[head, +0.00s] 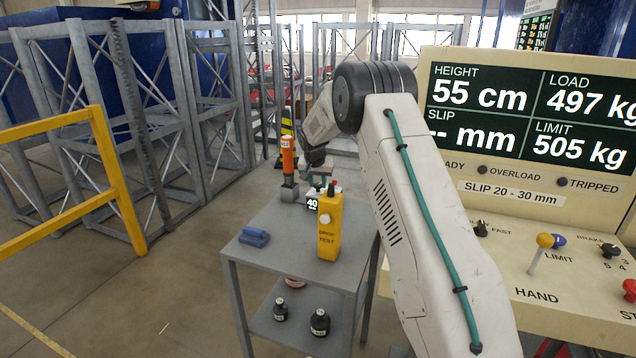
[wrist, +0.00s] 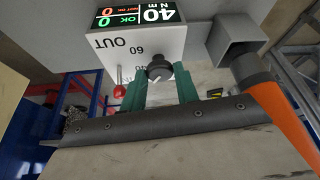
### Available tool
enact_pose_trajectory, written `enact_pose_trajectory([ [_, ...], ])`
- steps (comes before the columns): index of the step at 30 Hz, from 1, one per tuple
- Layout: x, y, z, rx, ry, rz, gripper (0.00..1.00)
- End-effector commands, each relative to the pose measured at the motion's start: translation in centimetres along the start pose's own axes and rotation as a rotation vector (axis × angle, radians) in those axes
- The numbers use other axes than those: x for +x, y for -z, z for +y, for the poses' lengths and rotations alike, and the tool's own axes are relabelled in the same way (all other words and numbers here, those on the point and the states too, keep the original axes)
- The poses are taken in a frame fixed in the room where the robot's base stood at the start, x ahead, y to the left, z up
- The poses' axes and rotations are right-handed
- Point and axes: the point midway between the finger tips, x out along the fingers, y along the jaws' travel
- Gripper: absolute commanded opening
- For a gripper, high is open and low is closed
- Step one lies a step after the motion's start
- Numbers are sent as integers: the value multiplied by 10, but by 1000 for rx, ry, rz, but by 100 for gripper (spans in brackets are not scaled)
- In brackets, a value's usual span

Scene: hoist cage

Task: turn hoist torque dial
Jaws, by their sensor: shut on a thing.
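The torque dial (wrist: 158,66) is a small black knob with a pale pointer mark on the face of a white box (wrist: 165,42). The box shows upside down in the wrist view, with a display (wrist: 138,14) reading 40 Nm and printed "60" and "OUT". My gripper (wrist: 159,82) has its two green fingers shut on the dial, one on each side.
An orange-handled tool (head: 287,158) stands upright in a grey holder beside the box. A control desk at right has a display (head: 533,105) reading limit 505 kg.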

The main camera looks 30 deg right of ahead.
Motion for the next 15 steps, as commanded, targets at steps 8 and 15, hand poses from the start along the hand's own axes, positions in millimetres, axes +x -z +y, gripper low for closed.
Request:
enact_pose_trajectory([
  [8,0,0,-3,211,-88,-1,8],
  [15,0,0,-4,340,-140,-1,8],
])
